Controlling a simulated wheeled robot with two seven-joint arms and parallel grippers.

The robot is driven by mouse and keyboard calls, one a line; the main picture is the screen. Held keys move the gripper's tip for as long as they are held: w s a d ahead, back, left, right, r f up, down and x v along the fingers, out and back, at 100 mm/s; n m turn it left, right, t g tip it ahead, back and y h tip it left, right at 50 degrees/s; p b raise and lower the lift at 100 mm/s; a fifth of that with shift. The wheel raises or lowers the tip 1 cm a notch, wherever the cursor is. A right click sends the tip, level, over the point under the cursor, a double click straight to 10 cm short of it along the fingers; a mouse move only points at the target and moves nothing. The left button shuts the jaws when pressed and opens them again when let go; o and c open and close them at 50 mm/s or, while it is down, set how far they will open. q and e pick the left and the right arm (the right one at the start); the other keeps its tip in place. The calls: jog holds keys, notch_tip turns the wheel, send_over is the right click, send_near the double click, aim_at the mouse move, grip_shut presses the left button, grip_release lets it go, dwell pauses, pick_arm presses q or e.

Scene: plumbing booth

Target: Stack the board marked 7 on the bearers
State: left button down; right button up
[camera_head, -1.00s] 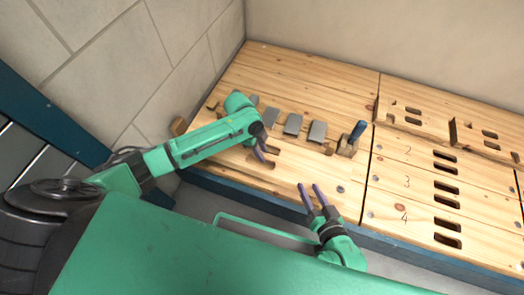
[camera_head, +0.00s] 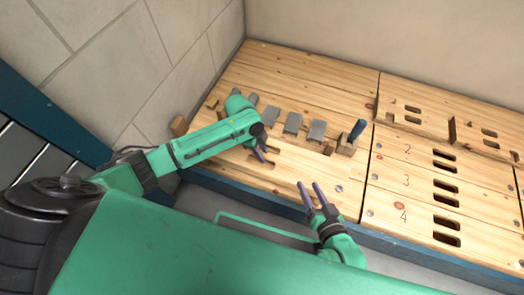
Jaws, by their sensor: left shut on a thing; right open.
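My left gripper (camera_head: 262,153) is shut at the hand slots of the plain front-left board (camera_head: 300,172), seemingly on the wood there. No number shows on this board, and my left forearm hides part of it. No 7 can be read anywhere in view. On the right lie slotted boards marked 2 (camera_head: 410,150), 3 (camera_head: 408,182) and 4 (camera_head: 405,214). I cannot tell which pieces are the bearers.
Several grey plates, such as one at the middle (camera_head: 293,123), lie in a row behind my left gripper. A blue-handled tool (camera_head: 357,130) stands on a wooden block (camera_head: 346,146) to their right. A tiled wall (camera_head: 180,50) closes the left side. The back-left boards (camera_head: 310,70) are clear.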

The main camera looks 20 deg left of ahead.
pick_arm(q)
jog(key=shift+f+b, duration=0.45)
jog(key=shift+f, duration=0.55)
jog(key=shift+r+p, duration=0.1)
jog(key=shift+p, duration=0.25)
jog(key=shift+f, duration=0.2)
jog(key=c, duration=0.6)
grip_release()
jog(key=shift+f, duration=0.1)
